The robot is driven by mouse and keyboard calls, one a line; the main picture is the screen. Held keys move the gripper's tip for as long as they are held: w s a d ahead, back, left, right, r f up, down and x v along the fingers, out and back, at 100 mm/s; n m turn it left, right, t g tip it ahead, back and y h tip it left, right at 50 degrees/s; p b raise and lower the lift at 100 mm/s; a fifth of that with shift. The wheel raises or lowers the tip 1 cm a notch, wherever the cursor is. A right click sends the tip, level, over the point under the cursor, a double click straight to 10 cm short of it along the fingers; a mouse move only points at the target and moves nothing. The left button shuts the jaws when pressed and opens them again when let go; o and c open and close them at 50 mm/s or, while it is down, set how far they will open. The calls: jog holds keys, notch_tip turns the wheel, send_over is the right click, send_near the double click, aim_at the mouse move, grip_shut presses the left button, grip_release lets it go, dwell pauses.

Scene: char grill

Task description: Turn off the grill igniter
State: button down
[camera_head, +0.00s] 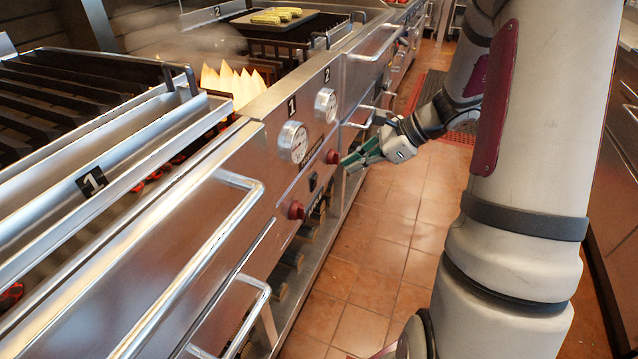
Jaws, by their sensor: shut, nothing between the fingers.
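The char grill has a steel front panel (285,170) with a red knob (295,209) at the lower left and a second red knob (332,157) further right. A small dark switch (312,182) sits on the panel between the two knobs. Flames (232,82) rise behind the panel. My gripper (350,163) is shut and empty, with its green fingers pointing left at the panel. Its tips are close to the right red knob; I cannot tell whether they touch it. Which control is the igniter is not clear.
Two round dials (293,142) and (325,105) sit above the knobs. Handles (215,262) stick out from the front at left, and another handle (373,45) further back. A tray with corn (275,16) lies on the far grill. The tiled floor (375,235) is clear.

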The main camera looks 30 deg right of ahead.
aim_at(315, 182)
jog(key=w+d+f+m+t+b, duration=0.1)
jog(key=d+f+m, duration=0.3)
jog(key=d+f, duration=0.2)
notch_tip(315, 182, down, 2)
jog(key=shift+w+d+m+t+h+b, duration=0.15)
jog(key=shift+d+m+t+h+b, duration=0.15)
jog(key=shift+d+t+h+b, duration=0.1)
jog(key=shift+f, duration=0.1)
jog(key=w+a+r+b+x, duration=0.1)
jog(key=r+b+x, duration=0.1)
jog(key=x, duration=1)
jog(key=shift+w+a+b, duration=0.25)
jog(key=shift+w+b, duration=0.25)
